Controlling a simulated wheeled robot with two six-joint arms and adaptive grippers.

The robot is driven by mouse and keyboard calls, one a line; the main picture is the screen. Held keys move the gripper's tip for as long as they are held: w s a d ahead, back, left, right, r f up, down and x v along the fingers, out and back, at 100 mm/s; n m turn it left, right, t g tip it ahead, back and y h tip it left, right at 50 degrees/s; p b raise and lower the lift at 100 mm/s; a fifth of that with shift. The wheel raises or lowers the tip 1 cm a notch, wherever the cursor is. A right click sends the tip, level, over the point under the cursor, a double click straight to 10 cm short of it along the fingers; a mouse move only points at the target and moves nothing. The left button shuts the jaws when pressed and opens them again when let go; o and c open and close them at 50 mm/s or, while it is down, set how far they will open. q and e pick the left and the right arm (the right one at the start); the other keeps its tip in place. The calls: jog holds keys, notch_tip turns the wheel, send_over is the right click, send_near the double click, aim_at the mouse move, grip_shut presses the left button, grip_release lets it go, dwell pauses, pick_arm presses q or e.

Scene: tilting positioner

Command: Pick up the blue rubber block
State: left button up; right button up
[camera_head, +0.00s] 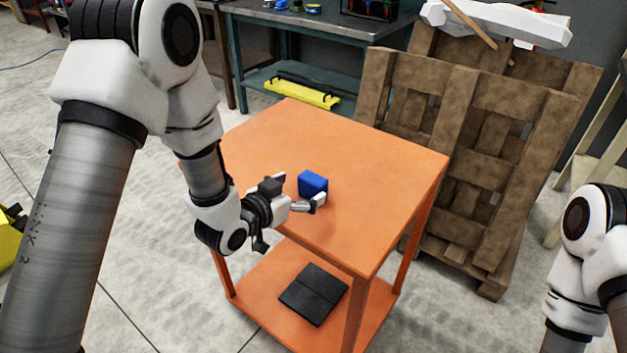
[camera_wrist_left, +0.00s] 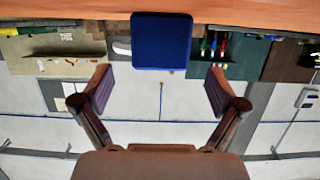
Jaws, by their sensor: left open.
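The blue rubber block (camera_head: 313,184) rests on the orange table (camera_head: 370,160), near its left edge. My left gripper (camera_head: 300,191) is open just to the left of the block, with its fingers pointing at it. In the left wrist view the block (camera_wrist_left: 161,41) is ahead of the open left gripper (camera_wrist_left: 159,84), centred between its two fingers. The fingers do not appear to touch it, and the space between them is empty. My right arm shows at the right edge of the head view, but its gripper is out of frame.
A black flat item (camera_head: 313,293) lies on the table's lower shelf. Wooden pallets (camera_head: 470,150) lean behind the table at the right. A workbench (camera_head: 310,25) stands at the back, with a yellow item (camera_head: 302,92) below. The rest of the tabletop is clear.

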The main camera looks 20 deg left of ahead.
aim_at(308, 184)
pick_arm(q)
jog(key=x, duration=0.5)
jog(key=shift+w+d+f, duration=0.1)
jog(key=shift+f, duration=0.15)
jog(key=shift+r, duration=0.15)
jog(key=c, duration=1.3)
jog(key=shift+c, duration=0.2)
